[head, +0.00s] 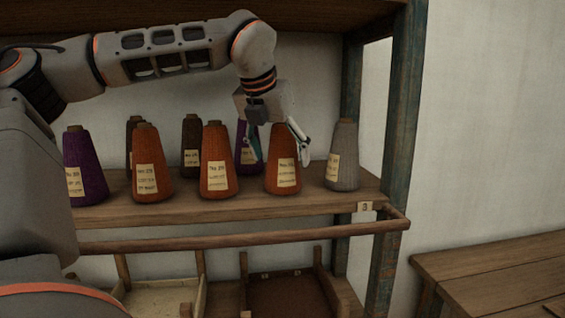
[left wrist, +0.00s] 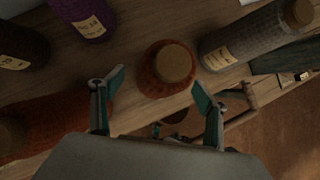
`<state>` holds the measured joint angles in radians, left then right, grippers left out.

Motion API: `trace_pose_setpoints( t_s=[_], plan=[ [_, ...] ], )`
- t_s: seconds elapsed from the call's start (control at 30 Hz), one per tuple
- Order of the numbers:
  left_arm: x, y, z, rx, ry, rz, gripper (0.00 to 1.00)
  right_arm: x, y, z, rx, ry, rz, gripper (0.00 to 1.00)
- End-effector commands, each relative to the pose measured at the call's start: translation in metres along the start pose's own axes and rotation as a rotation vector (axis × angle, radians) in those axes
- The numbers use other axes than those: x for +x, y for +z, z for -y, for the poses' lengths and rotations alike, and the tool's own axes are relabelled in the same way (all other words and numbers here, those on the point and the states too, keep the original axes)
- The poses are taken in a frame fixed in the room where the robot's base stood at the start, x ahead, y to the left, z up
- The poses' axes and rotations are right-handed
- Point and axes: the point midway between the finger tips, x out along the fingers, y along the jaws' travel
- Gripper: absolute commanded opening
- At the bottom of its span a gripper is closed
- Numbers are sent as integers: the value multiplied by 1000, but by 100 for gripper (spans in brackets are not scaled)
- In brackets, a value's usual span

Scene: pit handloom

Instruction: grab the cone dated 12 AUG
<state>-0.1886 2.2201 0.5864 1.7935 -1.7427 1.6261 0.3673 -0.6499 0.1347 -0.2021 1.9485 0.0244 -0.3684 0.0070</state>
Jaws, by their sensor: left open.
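Three orange-red cones stand upright on the shelf in the head view: left (head: 151,160), middle (head: 217,158) and right (head: 283,160). Each has a cream paper label; the dates are too small to read, so I cannot tell which says 12 AUG. My left gripper (head: 279,146) is open, pointing down over the right orange cone, with fingers on either side of its upper part. In the left wrist view that cone (left wrist: 166,66) stands just ahead of and between the open fingertips (left wrist: 158,84), not clasped. My right gripper is out of view.
A grey cone (head: 343,157) stands close on the right. A purple cone (head: 248,158) is behind, partly hidden by my gripper. Another purple cone (head: 85,168) and brown cones (head: 191,148) stand left. A wooden rail (head: 240,238) runs along the front; a post (head: 400,110) bounds the right.

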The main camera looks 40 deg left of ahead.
Motion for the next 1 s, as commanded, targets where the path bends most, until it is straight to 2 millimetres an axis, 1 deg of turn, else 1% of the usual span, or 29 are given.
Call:
trace_pose_setpoints(
  t_s=[0.1,0.2,0.3,0.5,0.53,0.57,0.6,0.7,1.0],
  plan=[
    [17,1,0,-1,-1,-5,74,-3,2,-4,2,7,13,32],
    [28,1,0,1,-1,-3,74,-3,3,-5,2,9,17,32],
    [32,1,0,0,-1,0,74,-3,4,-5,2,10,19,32],
    [33,1,0,0,0,1,74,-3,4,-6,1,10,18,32],
    [33,1,0,0,0,1,69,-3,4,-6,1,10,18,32],
    [33,1,0,0,0,1,61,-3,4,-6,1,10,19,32],
    [33,1,0,0,0,1,51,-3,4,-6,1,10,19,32],
    [33,1,0,0,0,1,27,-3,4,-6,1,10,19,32],
    [32,2,0,0,0,2,27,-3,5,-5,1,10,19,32]
  ],
)
